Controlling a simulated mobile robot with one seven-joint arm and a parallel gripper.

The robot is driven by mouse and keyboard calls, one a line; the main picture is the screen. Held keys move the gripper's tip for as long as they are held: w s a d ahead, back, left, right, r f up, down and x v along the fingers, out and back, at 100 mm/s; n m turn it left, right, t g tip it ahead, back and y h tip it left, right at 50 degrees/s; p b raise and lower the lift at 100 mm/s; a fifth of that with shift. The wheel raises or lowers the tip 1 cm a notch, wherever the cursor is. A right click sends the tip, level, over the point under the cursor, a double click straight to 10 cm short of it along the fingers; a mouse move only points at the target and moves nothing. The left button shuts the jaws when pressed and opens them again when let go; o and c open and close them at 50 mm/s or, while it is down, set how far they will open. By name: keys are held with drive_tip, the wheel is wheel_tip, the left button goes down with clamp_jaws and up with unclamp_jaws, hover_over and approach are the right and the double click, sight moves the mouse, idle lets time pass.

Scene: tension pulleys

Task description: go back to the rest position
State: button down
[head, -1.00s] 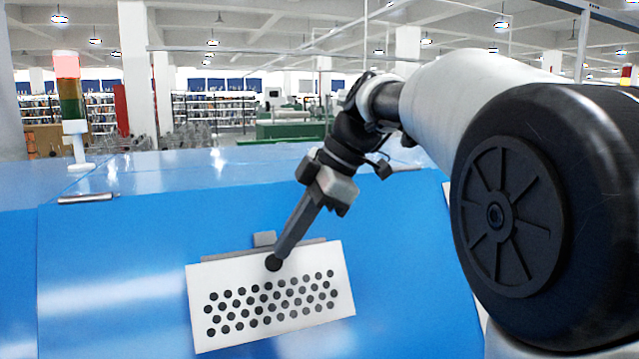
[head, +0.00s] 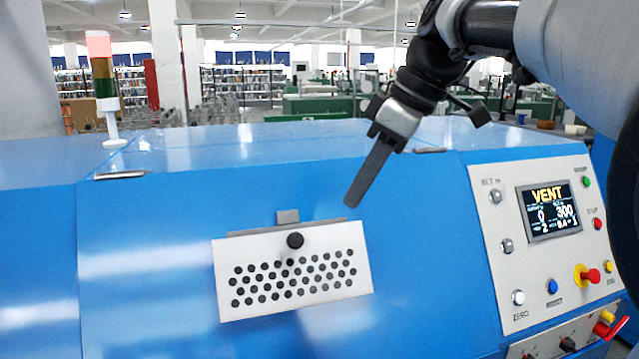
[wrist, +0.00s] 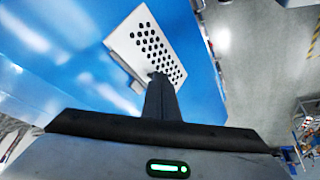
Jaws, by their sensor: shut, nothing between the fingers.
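My gripper (head: 354,196) is shut and empty, its long grey fingers together and pointing down and to the left. In the head view it is in front of the blue machine (head: 140,235), above and right of the white perforated plate (head: 292,312). A round black knob (head: 295,240) sits at the plate's top edge, apart from the fingertips. In the wrist view the closed fingers (wrist: 160,80) reach up the picture, and the perforated plate (wrist: 120,38) shows beyond them.
A control panel (head: 484,240) with a lit "VENT" screen (head: 550,211), buttons and a red-and-yellow switch is at the right. A signal tower (head: 104,75) stands on the machine's top at the left. The space above the blue top is mostly clear apart from my arm.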

drive_tip(key=s+d+f+m+t+h, duration=0.1)
drive_tip(key=s+d+f+m+h, duration=0.1)
drive_tip(key=s+f+m, duration=0.4)
drive_tip(key=s+d+f+m+t+h, duration=0.1)
drive_tip(key=s+d+f+m, duration=0.4)
drive_tip(key=s+f, duration=0.6)
drive_tip(key=f+m+h, duration=0.1)
drive_tip(key=m, duration=0.1)
drive_tip(key=shift+s+f+m+t+h, duration=0.15)
drive_tip(key=shift+s+m+t+h, duration=0.15)
drive_tip(key=shift+s+t, duration=0.1)
drive_tip(key=shift+d, duration=0.2)
